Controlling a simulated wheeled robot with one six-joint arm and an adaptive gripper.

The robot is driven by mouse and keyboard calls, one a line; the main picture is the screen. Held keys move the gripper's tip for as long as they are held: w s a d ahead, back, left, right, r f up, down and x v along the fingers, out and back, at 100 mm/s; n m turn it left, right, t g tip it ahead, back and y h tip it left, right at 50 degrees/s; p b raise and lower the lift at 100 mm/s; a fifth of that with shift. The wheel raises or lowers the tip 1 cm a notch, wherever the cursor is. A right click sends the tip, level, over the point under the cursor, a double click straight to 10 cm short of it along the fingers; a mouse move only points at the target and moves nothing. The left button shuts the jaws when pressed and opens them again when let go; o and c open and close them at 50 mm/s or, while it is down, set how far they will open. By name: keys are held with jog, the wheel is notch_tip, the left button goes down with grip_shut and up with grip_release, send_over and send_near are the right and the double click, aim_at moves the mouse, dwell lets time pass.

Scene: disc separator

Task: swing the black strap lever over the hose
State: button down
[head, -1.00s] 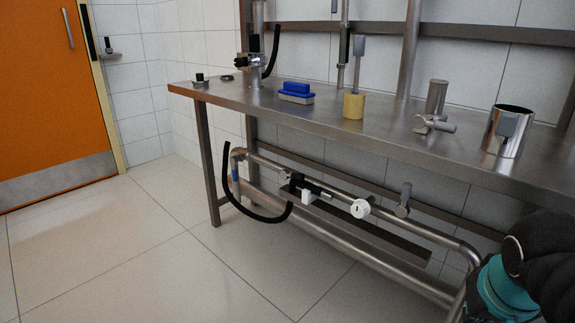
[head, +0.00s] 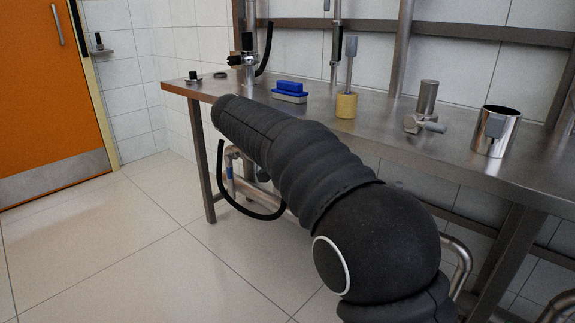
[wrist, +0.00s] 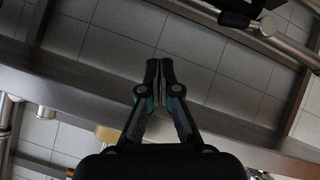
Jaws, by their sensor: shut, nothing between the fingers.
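My gripper (wrist: 159,70) is in the middle of the wrist view, its fingers together with nothing between them. It touches nothing that I can see. In the head view my dark arm hides it, along with most of the low pipe fittings. I cannot tell how the lever sits relative to the hose.
The steel bench (head: 390,133) bears a blue brush (head: 289,88), a yellow block with a handle (head: 346,105), a metal valve fitting (head: 425,123) and a steel cup (head: 495,132). A metal pipe (wrist: 292,46) runs at the wrist view's upper right. The floor at left is clear.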

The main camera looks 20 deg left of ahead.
jog(key=a+m+t, duration=0.2)
jog(key=a, duration=0.9)
jog(key=shift+h, duration=0.3)
jog(key=x, duration=1)
jog(key=shift+f, duration=0.25)
jog(key=shift+s+d+f+b, duration=0.1)
jog(key=shift+s+f+b, duration=0.25)
jog(key=shift+f, duration=0.55)
jog(key=shift+s+d+f+b, duration=0.1)
jog(key=shift+s+f+b, duration=0.2)
jog(key=shift+f, duration=0.6)
